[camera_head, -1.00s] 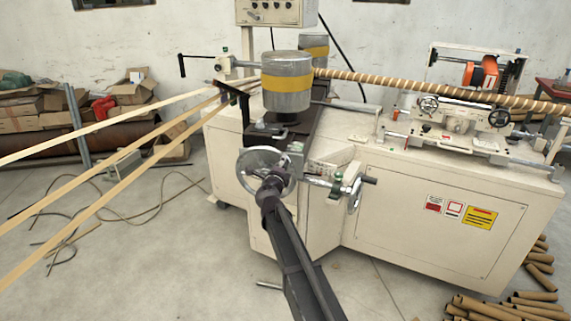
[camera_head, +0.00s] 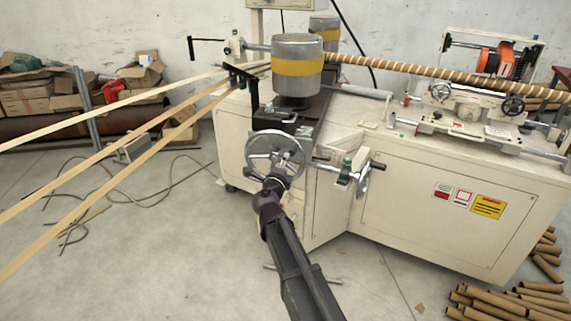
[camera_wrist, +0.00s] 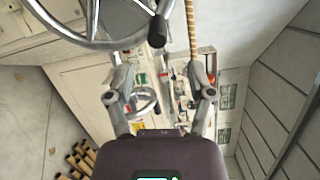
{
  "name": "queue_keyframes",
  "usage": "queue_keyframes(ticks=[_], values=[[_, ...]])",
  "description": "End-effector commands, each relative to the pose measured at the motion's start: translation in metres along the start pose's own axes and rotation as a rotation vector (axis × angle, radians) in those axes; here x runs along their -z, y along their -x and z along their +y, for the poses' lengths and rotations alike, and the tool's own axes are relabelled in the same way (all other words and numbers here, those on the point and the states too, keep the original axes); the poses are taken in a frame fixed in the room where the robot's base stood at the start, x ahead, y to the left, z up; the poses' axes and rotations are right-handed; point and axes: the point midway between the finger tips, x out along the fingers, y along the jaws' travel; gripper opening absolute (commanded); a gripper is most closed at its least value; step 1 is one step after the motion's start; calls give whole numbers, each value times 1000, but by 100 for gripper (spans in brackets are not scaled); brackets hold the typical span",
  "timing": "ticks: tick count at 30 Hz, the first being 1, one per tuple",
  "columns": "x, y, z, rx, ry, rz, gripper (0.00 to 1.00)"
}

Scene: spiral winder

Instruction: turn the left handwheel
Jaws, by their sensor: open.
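The left handwheel (camera_head: 299,157) is a silver spoked wheel on the front of the cream winding machine. My gripper (camera_head: 274,176) is in front of its lower part and hides some of it. In the wrist view the handwheel's rim and spokes (camera_wrist: 92,42) fill the upper left, and its dark handle (camera_wrist: 157,29) points toward the camera. My gripper's two fingers (camera_wrist: 158,70) are apart with nothing between them, just below the handle in the picture. I cannot tell whether they touch the wheel.
A second, smaller handwheel (camera_head: 363,180) sits to the right on the machine; it also shows between my fingers in the wrist view (camera_wrist: 144,102), farther off. Paper strips (camera_head: 115,150) run in from the left. Cardboard tubes (camera_head: 500,303) lie on the floor at lower right.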

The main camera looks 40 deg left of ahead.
Motion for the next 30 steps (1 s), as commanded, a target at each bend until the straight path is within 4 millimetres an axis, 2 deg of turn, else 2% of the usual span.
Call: queue_keyframes(ticks=[2, 3, 5, 9, 10, 14, 24, 30], values=[[0, 0, 0, 0, 0, 0, 70], [0, 0, 0, 0, 0, 0, 64], [0, 0, 0, 1, -1, 0, 46], [5, -1, 2, 9, -15, -8, 4], [7, -1, 2, 13, -22, -11, 0], [19, -2, 5, 36, -66, -37, 0], [68, -1, 22, 77, -249, -166, 0], [89, 0, 32, 58, -330, -223, 0]])
